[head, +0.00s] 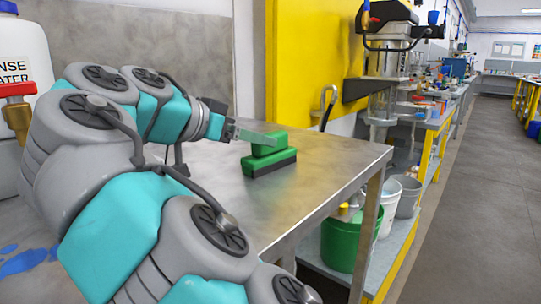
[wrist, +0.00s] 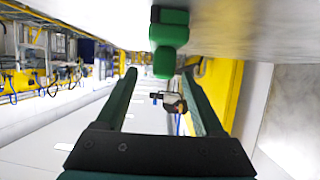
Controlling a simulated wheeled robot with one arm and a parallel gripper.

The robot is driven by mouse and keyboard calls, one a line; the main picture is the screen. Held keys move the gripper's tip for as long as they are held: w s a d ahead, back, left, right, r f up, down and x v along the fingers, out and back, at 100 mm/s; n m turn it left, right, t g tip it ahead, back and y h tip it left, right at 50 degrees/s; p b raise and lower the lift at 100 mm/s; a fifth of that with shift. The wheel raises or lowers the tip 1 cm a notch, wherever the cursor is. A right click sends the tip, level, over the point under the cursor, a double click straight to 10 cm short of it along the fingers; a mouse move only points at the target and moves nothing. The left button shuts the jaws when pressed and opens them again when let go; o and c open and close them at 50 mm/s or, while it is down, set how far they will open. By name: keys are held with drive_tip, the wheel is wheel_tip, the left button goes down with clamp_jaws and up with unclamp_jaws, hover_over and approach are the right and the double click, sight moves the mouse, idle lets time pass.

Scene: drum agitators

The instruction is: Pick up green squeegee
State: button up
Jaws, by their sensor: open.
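The green squeegee (head: 270,163) lies on the metal table, its green handle block raised above a green base with a dark lower strip. In the wrist view the squeegee (wrist: 168,32) shows at the top centre, its near end in line with the gap between my fingertips. My gripper (head: 256,137) is open and empty, reaching from the left to the squeegee's handle in the head view. In the wrist view my gripper (wrist: 159,74) has its two green fingers spread apart. I cannot tell whether the fingertips touch the squeegee.
The metal table (head: 325,172) is clear around the squeegee. A white jug (head: 22,55) with a red tap stands at the left. A yellow panel (head: 312,60) rises behind. A green bucket (head: 340,243) and white bucket (head: 389,208) sit on the right, below the tabletop.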

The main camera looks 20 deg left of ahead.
sight(270, 151)
drive_tip(key=shift+x, duration=2.95)
drive_tip(key=shift+a+f, duration=0.1)
drive_tip(key=shift+a, duration=0.1)
clamp_jaws()
